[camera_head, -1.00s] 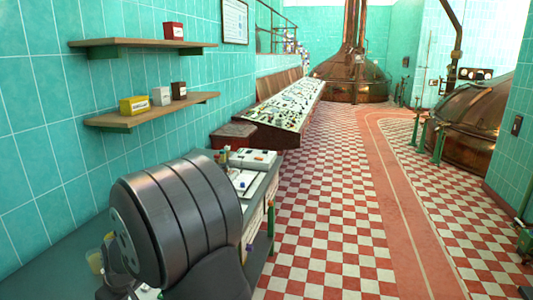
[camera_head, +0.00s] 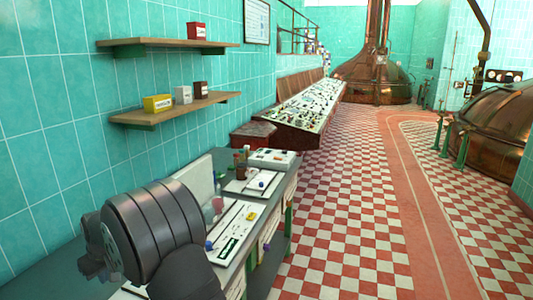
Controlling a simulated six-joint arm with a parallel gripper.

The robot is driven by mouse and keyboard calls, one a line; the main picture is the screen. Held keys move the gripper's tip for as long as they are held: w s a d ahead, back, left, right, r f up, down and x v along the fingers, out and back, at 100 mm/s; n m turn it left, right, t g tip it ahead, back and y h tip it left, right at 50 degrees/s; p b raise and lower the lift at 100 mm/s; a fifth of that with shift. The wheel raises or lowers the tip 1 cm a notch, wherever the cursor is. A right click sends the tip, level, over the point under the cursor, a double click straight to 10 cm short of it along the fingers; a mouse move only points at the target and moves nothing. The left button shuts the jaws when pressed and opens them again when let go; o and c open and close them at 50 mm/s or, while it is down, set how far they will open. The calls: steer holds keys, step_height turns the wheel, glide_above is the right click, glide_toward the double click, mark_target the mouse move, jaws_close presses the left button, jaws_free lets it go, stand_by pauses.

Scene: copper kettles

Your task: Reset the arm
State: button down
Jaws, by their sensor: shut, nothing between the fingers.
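My arm shows as a large dark grey ribbed link at the lower left, over the workbench (camera_head: 262,225). It hides part of the bench behind it. A smaller dark part of my arm sticks out at its left side. I see no gripper fingers in this view.
The bench carries white panels, small bottles (camera_head: 240,160) and a white box (camera_head: 272,159). Two wall shelves (camera_head: 170,46) hold a red box (camera_head: 197,31), a yellow box (camera_head: 158,103), a white box (camera_head: 183,95) and a dark red box (camera_head: 201,90). A control desk (camera_head: 302,112) and copper kettles (camera_head: 372,80) stand beyond. The checkered floor (camera_head: 350,190) is clear.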

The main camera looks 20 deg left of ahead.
steer(key=d+v, duration=0.2)
steer(key=v, duration=1.2)
steer(key=shift+w+d, duration=0.25)
steer(key=shift+w, duration=0.35)
steer(key=shift+f, duration=0.1)
